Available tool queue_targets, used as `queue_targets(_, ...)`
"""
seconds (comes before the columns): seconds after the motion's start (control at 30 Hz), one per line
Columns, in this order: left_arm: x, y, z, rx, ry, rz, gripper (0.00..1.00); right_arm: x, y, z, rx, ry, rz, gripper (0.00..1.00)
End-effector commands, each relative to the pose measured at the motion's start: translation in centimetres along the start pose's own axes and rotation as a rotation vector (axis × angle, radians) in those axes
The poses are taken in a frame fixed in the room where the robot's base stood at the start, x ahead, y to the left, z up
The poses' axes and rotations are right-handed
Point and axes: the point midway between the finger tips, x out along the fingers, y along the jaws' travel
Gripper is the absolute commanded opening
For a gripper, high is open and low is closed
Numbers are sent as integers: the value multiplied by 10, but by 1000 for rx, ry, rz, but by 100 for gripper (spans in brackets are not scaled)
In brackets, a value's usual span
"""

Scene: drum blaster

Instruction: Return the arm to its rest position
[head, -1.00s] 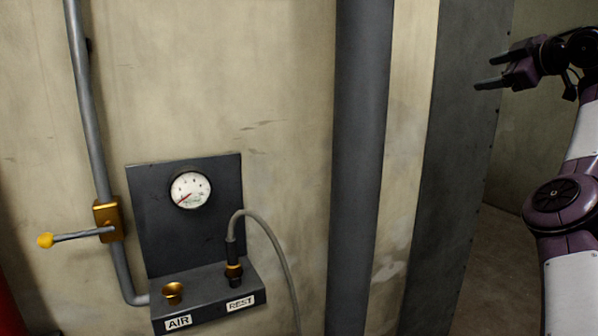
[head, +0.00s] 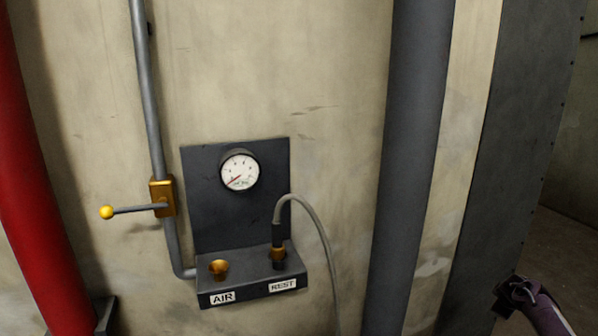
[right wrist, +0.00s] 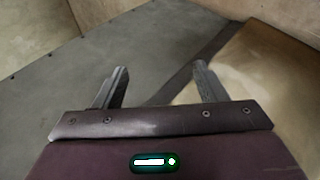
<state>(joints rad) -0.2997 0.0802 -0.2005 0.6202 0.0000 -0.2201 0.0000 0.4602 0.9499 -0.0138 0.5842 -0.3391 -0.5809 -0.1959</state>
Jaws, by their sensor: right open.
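My right arm (head: 541,306) shows only in part at the lower right corner of the head view; its fingers cannot be made out there. In the right wrist view my right gripper (right wrist: 161,84) has its two fingers well apart with nothing between them. Behind the fingers are a grey surface and a tan surface. No object touches the fingers. My left gripper is in neither view.
A wall panel holds a gauge (head: 240,170), an AIR socket (head: 219,268) and a hose (head: 321,232) plugged in at REST. A yellow-knobbed lever (head: 132,210) is left of it. A red pipe (head: 30,190) and a dark pipe (head: 408,150) flank the panel.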

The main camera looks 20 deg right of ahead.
Motion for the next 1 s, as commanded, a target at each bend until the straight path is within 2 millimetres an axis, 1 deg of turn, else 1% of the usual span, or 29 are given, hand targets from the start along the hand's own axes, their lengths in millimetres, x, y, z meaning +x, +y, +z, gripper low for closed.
queue_targets(0.03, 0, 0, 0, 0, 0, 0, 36, 15, -23, 36, -43, -40, 9, 65)
queue_targets(0.07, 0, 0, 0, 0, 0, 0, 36, 22, -34, 54, -64, -56, 17, 65)
queue_targets(0.1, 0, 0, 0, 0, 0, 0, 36, 29, -48, 79, -91, -75, 26, 65)
queue_targets(0.17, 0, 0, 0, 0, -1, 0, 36, 37, -66, 114, -133, -97, 37, 65)
queue_targets(0.2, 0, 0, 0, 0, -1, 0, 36, 41, -77, 136, -159, -109, 43, 65)
queue_targets(0.27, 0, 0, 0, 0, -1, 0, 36, 44, -90, 165, -195, -122, 48, 65)
queue_targets(0.3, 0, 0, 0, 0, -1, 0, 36, 45, -98, 184, -217, -130, 51, 65)
queue_targets(0.37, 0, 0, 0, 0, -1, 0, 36, 45, -108, 209, -249, -139, 52, 65)
queue_targets(0.4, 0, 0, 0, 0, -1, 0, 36, 45, -115, 224, -269, -144, 51, 65)
queue_targets(0.6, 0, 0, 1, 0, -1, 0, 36, 38, -139, 295, -362, -161, 42, 65)
queue_targets(0.63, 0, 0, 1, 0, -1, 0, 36, 36, -143, 305, -375, -164, 39, 65)
queue_targets(0.67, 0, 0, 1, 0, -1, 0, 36, 35, -150, 311, -378, -161, 31, 65)
queue_targets(0.7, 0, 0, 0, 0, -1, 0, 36, 37, -170, 308, -357, -155, 10, 65)
queue_targets(0.77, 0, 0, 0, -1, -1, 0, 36, 38, -194, 310, -341, -154, -18, 65)
queue_targets(0.8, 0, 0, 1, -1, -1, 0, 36, 37, -210, 313, -332, -154, -36, 65)
queue_targets(0.87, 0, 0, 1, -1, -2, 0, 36, 36, -235, 316, -317, -154, -66, 65)
queue_targets(0.9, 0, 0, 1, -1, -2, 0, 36, 35, -254, 317, -306, -153, -87, 65)
queue_targets(0.97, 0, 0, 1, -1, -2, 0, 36, 33, -283, 320, -288, -151, -121, 65)
queue_targets(1.0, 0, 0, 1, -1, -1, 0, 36, 30, -306, 321, -275, -150, -147, 65)
